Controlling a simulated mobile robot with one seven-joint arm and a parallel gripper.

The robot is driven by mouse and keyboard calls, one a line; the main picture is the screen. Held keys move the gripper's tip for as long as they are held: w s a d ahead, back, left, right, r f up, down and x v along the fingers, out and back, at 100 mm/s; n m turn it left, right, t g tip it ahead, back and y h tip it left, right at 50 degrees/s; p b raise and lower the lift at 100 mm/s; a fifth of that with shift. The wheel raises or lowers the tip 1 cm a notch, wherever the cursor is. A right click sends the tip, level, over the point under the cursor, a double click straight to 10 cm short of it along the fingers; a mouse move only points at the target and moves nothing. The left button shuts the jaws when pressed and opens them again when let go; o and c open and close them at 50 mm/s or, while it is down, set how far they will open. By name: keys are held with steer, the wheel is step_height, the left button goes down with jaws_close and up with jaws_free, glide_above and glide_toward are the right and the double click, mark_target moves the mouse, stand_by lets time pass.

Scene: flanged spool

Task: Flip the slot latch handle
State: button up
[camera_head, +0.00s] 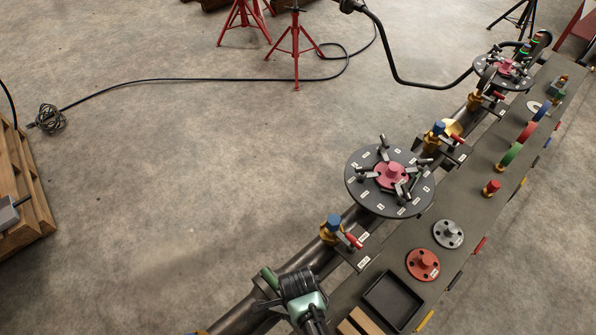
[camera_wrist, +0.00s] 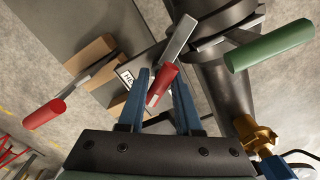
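A red-gripped handle (camera_wrist: 162,86) on a flat metal lever (camera_wrist: 180,38) shows in the middle of the wrist view, beside a dark pipe. My gripper (camera_wrist: 161,84) has its two blue fingers apart, one on each side of this red grip; I cannot tell whether they touch it. A second red handle (camera_wrist: 44,114) on a lever is at the left, and a green handle (camera_wrist: 268,46) is at the upper right. The green handle also shows in the head view (camera_head: 269,277). The frames do not make clear which handle is the slot latch's.
A dark pipe (camera_wrist: 222,84) runs beside the grey bench (camera_wrist: 62,30). A brass valve (camera_wrist: 255,134) is at the lower right of the wrist view. In the head view, a round plate (camera_head: 360,190), a black tray (camera_head: 372,302) and red flange (camera_head: 423,264) stand further along.

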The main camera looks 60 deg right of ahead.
steer(key=shift+f+n+b, duration=0.2)
steer(key=shift+n+b, duration=0.1)
steer(key=shift+n, duration=0.5)
steer(key=shift+r+n, duration=0.25)
steer(key=shift+n, duration=0.45)
steer(key=shift+n+p, duration=0.4)
steer(key=shift+n, duration=0.3)
steer(key=n+p, duration=0.1)
steer(key=n, duration=0.6)
steer(key=shift+r+m+p, duration=0.1)
steer(key=shift+m+p, duration=0.45)
steer(key=shift+m, duration=0.95)
step_height(320, 180, up, 7)
steer(key=p, duration=0.7)
steer(key=shift+f, duration=0.2)
